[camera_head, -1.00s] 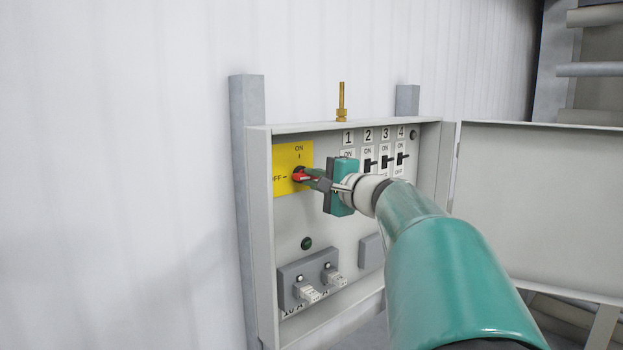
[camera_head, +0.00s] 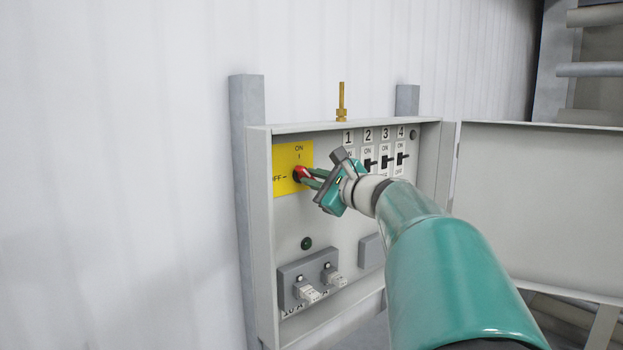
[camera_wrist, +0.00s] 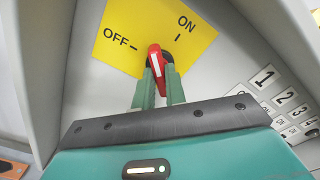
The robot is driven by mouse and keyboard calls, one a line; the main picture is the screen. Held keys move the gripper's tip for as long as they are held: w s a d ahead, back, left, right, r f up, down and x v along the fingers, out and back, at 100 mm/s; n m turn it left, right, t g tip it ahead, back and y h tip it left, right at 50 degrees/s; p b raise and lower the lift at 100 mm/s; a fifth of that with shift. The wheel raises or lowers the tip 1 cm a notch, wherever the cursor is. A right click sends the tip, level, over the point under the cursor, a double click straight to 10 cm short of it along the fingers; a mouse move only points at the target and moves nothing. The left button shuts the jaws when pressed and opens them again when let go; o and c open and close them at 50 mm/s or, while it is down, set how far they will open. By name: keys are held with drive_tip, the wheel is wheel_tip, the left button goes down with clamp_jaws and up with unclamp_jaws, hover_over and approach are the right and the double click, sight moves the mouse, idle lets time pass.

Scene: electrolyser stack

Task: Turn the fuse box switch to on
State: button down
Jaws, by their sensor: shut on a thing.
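The red fuse box switch (camera_head: 301,173) sits on a yellow plate (camera_head: 281,158) marked ON at the top and OFF at the left. The wrist view also shows the red handle (camera_wrist: 155,57), with a pale line on it and its end between the OFF and ON marks. My gripper (camera_head: 309,178) has its green fingers on either side of the handle and is shut on it. The wrist view shows both fingers (camera_wrist: 160,76) pressed along the handle, hiding part of its sides. The gripper body is rolled at a slant.
Numbered breakers (camera_head: 385,163) stand right of the plate, partly behind my gripper. Grey fuse holders (camera_head: 297,276) and a dark green round button (camera_head: 306,243) are below. The box door (camera_head: 540,210) is swung open to the right.

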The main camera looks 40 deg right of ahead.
idle(0.3)
drive_tip(key=m, duration=0.4)
drive_tip(key=shift+m, duration=0.4)
drive_tip(key=m, duration=0.4)
drive_tip(key=c, duration=1.3)
unclamp_jaws()
drive_tip(key=shift+s, duration=0.2)
drive_tip(key=shift+s+d, duration=0.1)
drive_tip(key=shift+s, duration=3.25)
